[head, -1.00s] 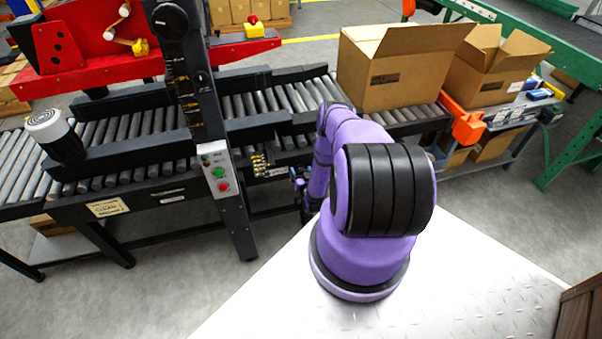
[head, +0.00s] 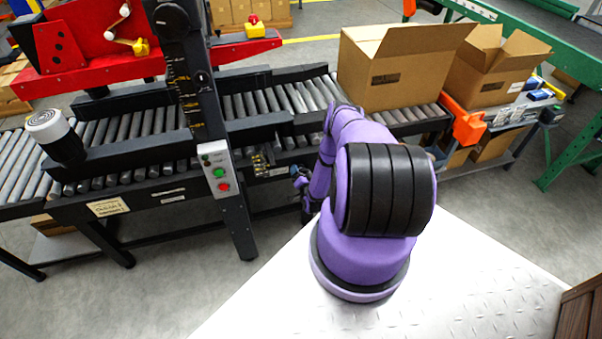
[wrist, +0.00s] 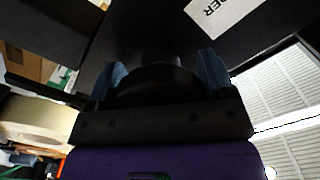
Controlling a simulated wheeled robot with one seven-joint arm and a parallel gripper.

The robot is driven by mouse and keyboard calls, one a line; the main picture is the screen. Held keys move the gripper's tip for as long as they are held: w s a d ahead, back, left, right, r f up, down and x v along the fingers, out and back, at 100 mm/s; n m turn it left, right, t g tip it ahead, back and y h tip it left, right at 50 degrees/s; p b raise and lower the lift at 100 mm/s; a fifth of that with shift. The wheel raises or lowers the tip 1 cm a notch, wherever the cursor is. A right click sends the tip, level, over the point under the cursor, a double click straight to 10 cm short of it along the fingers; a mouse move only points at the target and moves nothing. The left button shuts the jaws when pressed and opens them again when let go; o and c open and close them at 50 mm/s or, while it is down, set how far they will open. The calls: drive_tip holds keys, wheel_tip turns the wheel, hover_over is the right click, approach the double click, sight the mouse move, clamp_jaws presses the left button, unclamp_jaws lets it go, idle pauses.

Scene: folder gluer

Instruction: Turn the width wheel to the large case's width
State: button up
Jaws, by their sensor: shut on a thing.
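My gripper (wrist: 163,74) shows in the wrist view with its two blue fingers on either side of a dark, rounded part, the width wheel (wrist: 158,88). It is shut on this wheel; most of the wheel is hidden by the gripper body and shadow. In the head view my gripper (head: 301,179) is small, at the front side of the roller conveyor, right of a brass-coloured scale block (head: 262,162). The wheel cannot be made out there. An open cardboard case (head: 397,75) stands on the conveyor rollers. The wheel's setting cannot be read.
A black upright post with a button panel (head: 217,172) stands left of my gripper. Another open carton (head: 490,75) stands at the right, beyond an orange bracket (head: 467,126). Black side rails (head: 245,131) run along the conveyor. A label (wrist: 215,14) shows above in the wrist view.

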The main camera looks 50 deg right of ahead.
drive_tip(key=shift+s, duration=0.1)
drive_tip(key=o, duration=0.9)
drive_tip(key=v, duration=1)
drive_tip(key=shift+s+a, duration=0.3)
drive_tip(key=shift+f, duration=0.1)
